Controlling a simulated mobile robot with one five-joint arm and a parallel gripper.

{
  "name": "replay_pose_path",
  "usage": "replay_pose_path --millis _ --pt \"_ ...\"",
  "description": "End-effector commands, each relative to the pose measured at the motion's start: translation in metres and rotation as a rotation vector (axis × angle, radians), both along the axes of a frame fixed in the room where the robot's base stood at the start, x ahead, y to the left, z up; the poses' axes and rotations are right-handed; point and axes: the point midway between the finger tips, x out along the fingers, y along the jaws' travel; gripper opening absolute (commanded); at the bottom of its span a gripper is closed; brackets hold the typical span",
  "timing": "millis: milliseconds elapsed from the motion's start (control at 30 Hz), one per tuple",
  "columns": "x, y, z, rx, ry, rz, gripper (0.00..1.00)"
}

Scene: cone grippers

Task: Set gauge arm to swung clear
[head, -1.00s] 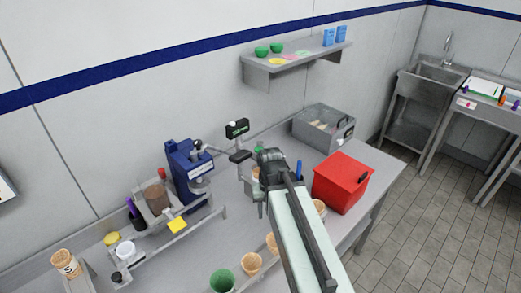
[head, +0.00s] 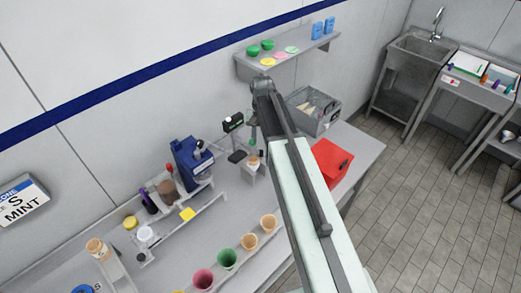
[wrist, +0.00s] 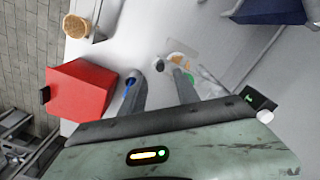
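I cannot pick out the gauge arm for certain. A thin grey bar (head: 203,208) with a yellow tag (head: 187,214) runs along the bench in front of the blue machine (head: 190,160); it may be the gauge arm or part of its mount. My gripper (wrist: 160,82) is open and empty in the wrist view, its two dark fingers apart above the bench. In the head view my arm reaches up past the bench, its end near the wall shelf, well right of the bar. The fingertips are hard to make out there.
A red box (head: 330,162) and a grey bin (head: 315,110) stand at the bench's right. A black display (head: 233,122) is near the wall. Several cones and cups line the front, including a green cup (head: 227,259). The wall shelf (head: 285,58) hangs above.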

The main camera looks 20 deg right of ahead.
Motion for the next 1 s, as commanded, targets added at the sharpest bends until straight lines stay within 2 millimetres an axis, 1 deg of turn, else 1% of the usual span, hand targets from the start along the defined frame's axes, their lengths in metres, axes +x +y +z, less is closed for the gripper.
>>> replay_pose_path --millis 33,200,300,400,633,667,700,800,1000 --pt "0.000 0.000 -0.015 0.000 0.000 0.001 0.38" --pt "0.000 0.001 -0.047 0.000 0.000 0.001 0.38" --pt "0.000 0.001 -0.061 0.000 0.000 0.002 0.38" --pt "0.000 0.001 -0.067 0.000 0.000 0.002 0.38" --pt "0.000 0.002 -0.064 0.000 0.000 0.003 0.38" --pt "0.000 0.002 -0.064 0.000 0.000 0.003 0.35" --pt "0.000 0.002 -0.064 0.000 0.000 0.003 0.24" --pt "0.000 0.002 -0.064 0.000 0.000 0.003 0.00" --pt "0.000 0.002 -0.064 0.000 0.000 0.004 0.00"
